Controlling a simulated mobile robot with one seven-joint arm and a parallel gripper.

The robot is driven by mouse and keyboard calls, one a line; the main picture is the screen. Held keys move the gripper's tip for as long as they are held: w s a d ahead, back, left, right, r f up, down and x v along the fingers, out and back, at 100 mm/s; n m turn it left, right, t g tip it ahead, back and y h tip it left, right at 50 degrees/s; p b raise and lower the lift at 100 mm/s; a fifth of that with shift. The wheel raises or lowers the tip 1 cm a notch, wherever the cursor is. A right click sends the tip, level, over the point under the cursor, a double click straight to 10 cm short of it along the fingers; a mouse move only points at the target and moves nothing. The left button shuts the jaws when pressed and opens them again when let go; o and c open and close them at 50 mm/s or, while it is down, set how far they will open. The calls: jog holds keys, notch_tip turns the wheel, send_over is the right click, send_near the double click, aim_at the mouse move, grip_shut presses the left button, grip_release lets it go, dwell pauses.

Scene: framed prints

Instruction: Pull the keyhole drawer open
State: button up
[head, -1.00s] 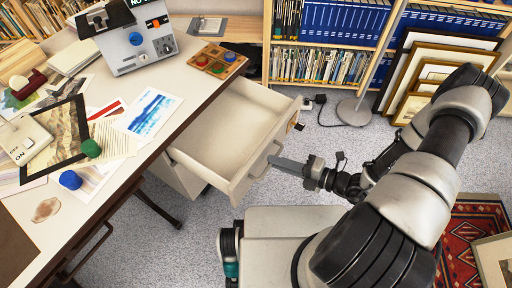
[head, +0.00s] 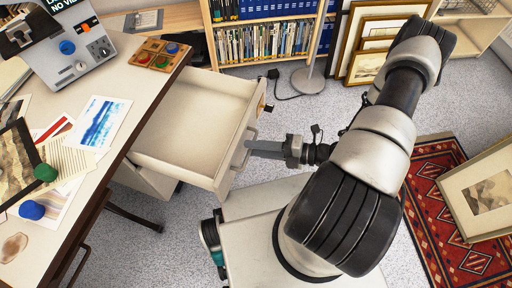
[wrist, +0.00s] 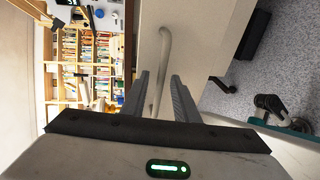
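The pale drawer (head: 190,120) stands pulled well out from the desk and looks empty inside. A small dark and brass fitting (head: 262,103) sits near the far end of its front; I cannot make out a keyhole. The bar handle (head: 238,153) is on the drawer front, and it also shows in the wrist view (wrist: 164,45). My gripper (head: 252,146) is at the handle. In the wrist view, its two fingers (wrist: 158,80) stand apart on either side of the bar, with gaps showing, so it looks open around the handle.
The white desk (head: 125,85) carries prints, a grey control box (head: 82,45), coloured knobs and a wooden button board (head: 160,56). Bookshelves (head: 265,42), a lamp base (head: 308,80) and framed prints stand behind. A red rug (head: 440,225) lies at right.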

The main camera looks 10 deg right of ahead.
jog(key=p+v, duration=0.1)
jog(key=v, duration=1.6)
jog(key=shift+s+d, duration=0.15)
jog(key=shift+s, duration=0.05)
jog(key=shift+f, duration=0.1)
